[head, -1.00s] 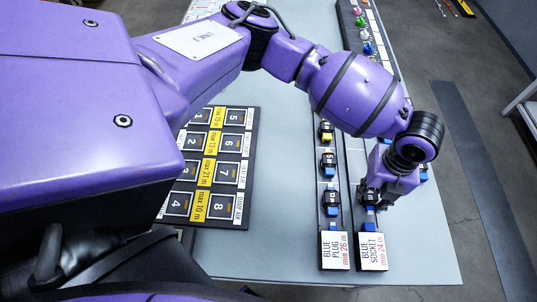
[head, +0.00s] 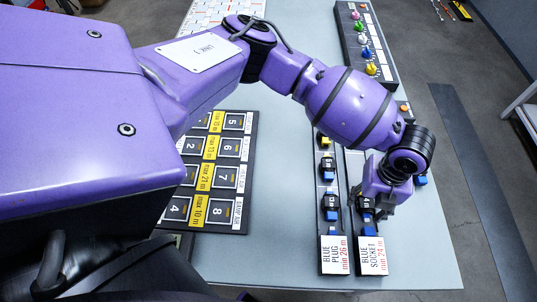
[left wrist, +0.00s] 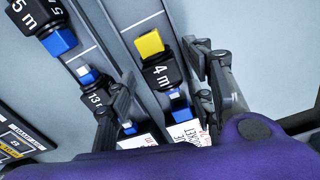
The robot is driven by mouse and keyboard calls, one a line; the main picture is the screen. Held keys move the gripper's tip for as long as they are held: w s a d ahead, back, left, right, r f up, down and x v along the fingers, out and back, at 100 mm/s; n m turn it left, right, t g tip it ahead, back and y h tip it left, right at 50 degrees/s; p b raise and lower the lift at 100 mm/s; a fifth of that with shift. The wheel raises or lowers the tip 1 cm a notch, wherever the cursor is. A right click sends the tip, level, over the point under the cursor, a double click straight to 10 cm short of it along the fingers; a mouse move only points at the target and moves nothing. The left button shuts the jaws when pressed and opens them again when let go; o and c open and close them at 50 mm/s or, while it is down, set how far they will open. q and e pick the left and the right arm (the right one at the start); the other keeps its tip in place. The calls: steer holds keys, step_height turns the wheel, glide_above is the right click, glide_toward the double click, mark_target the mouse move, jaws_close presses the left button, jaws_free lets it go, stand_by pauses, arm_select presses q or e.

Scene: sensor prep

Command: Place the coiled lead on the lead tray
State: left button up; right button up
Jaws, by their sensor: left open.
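Several black coiled leads with coloured ends lie in two dark rails. A lead marked "4 m" (left wrist: 158,78), with a yellow end and a blue end, lies in the right rail in the left wrist view. My left gripper (left wrist: 160,85) is open, with one finger on each side of this lead. In the head view my left gripper (head: 373,207) is low over the right rail, near its "BLUE SOCKET min 24 m" label (head: 372,255). Its fingers partly hide the lead there. I cannot tell which thing is the lead tray. My right gripper is not in view.
A lead marked "13 m" (left wrist: 92,92) and one marked "5 m" (left wrist: 35,15) lie in the left rail. A black board with numbered squares (head: 218,176) lies left of the rails. A panel with coloured knobs (head: 366,45) stands behind. The grey table (head: 285,240) is bare between board and rails.

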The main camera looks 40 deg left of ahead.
mark_target(366, 203)
arm_select(q)
step_height(366, 203, up, 12)
steer(key=shift+r+p, duration=0.25)
steer(key=shift+p, duration=0.05)
